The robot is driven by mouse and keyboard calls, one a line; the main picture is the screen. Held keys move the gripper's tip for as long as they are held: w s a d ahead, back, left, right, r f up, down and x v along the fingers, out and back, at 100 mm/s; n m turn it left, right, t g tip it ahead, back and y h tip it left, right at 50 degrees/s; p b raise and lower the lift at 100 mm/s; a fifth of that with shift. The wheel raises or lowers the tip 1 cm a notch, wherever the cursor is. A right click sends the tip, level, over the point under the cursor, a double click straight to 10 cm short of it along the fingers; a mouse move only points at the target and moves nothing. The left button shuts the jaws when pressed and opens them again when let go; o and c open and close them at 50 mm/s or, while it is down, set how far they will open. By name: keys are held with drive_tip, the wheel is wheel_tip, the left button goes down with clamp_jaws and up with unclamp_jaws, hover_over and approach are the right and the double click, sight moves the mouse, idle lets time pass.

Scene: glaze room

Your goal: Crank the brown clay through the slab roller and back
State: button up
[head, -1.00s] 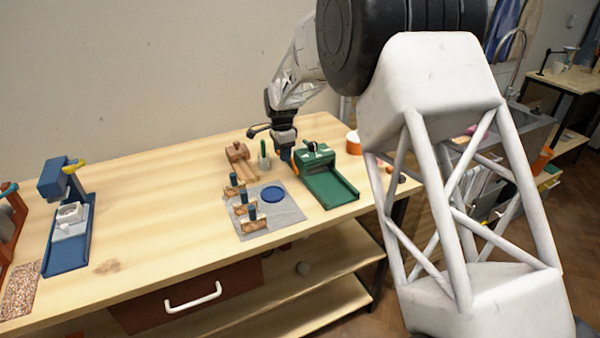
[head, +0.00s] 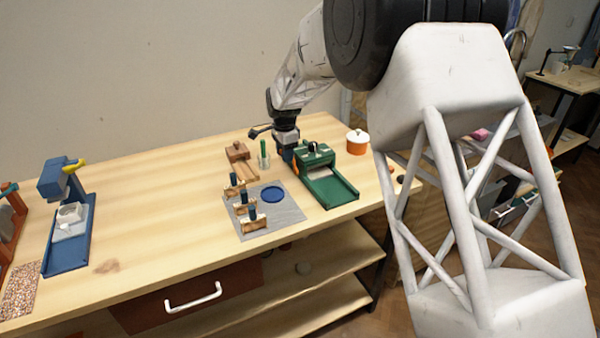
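The green slab roller (head: 331,192) stands at the right end of the table, its long bed sloping toward the front edge in the picture. A small pale, pinkish-brown strip (head: 321,173) shows at the top of the bed, just in front of the roller housing. It may be the clay, but it is too small to be sure. My gripper (head: 287,155) points down at the left side of the roller housing, close to or touching it. The crank is hidden behind my gripper. Its fingers are too small and dark to show whether they are shut on it.
Left of the roller, a grey mat (head: 288,213) holds a blue disc (head: 272,194) and brown blocks with blue knobs (head: 249,222). An orange lidded pot (head: 357,143) is on the right. The table's middle is clear.

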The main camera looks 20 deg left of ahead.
drive_tip(key=shift+s+d+r, duration=0.45)
drive_tip(key=shift+s+d, duration=0.25)
drive_tip(key=shift+s, duration=0.05)
drive_tip(key=shift+d, duration=0.1)
drive_tip(key=shift+s+d+f, duration=0.1)
drive_tip(key=shift+s+d, duration=0.8)
drive_tip(key=shift+s, duration=0.1)
drive_tip(key=shift+s+d, duration=0.1)
drive_tip(key=shift+d, duration=0.05)
drive_tip(key=shift+s+d+f, duration=0.5)
drive_tip(key=shift+s+d, duration=0.3)
